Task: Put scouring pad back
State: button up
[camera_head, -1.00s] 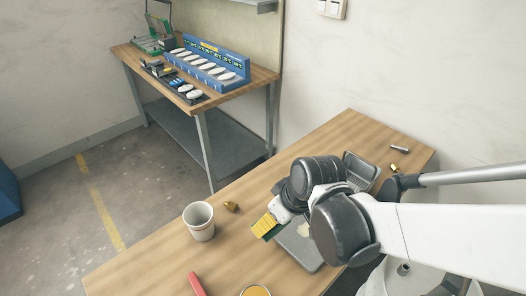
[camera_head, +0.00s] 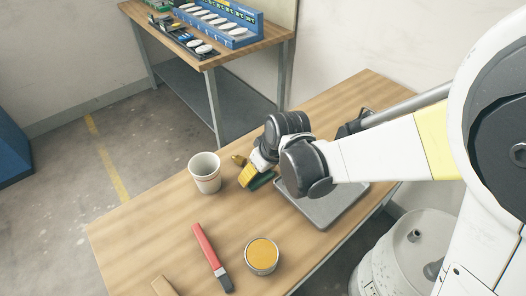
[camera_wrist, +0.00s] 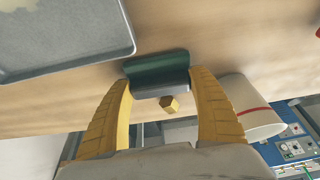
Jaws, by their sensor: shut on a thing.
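My gripper (camera_head: 251,178) has yellow fingers and is shut on the scouring pad (camera_head: 263,180), a dark green block. In the wrist view the scouring pad (camera_wrist: 158,68) sits between the two finger ends, with its green side and a grey lower band showing. The gripper is over the wooden table, between the white cup and the grey tray (camera_head: 326,213). In the wrist view the tray (camera_wrist: 105,50) is at the upper left, apart from the pad. I cannot tell whether the pad touches the table.
A white cup (camera_head: 205,173) stands left of the gripper, with a small brass piece (camera_head: 238,160) beside it. A red-handled tool (camera_head: 207,250) and a can of yellow-orange content (camera_head: 262,254) are at the front. A workbench (camera_head: 205,62) stands behind.

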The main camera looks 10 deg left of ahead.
jog(key=shift+f, duration=0.1)
jog(key=o, duration=1.1)
jog(key=p+v, duration=0.5)
jog(key=v, duration=0.7)
jog(key=s+d+r+m+t+h, duration=0.1)
jog(key=s+d+r+m, duration=0.1)
jog(key=d, duration=0.6)
jog(key=s+d+r+m+t+h, duration=0.1)
jog(key=s+d+r+m, duration=0.2)
jog(key=d, duration=0.6)
jog(key=s+d+r+m+t+h, duration=0.1)
jog(key=s+d+r+m+t, duration=0.1)
jog(key=d, duration=0.6)
jog(key=shift+s+d+r+m+h, duration=0.15)
jog(key=shift+s+r+m, duration=0.3)
jog(key=shift+m, duration=0.3)
jog(key=shift+s+d+r+m+h, duration=0.15)
jog(key=shift+s+r+m, duration=0.15)
jog(key=shift+r+m, duration=0.35)
jog(key=shift+f, duration=0.15)
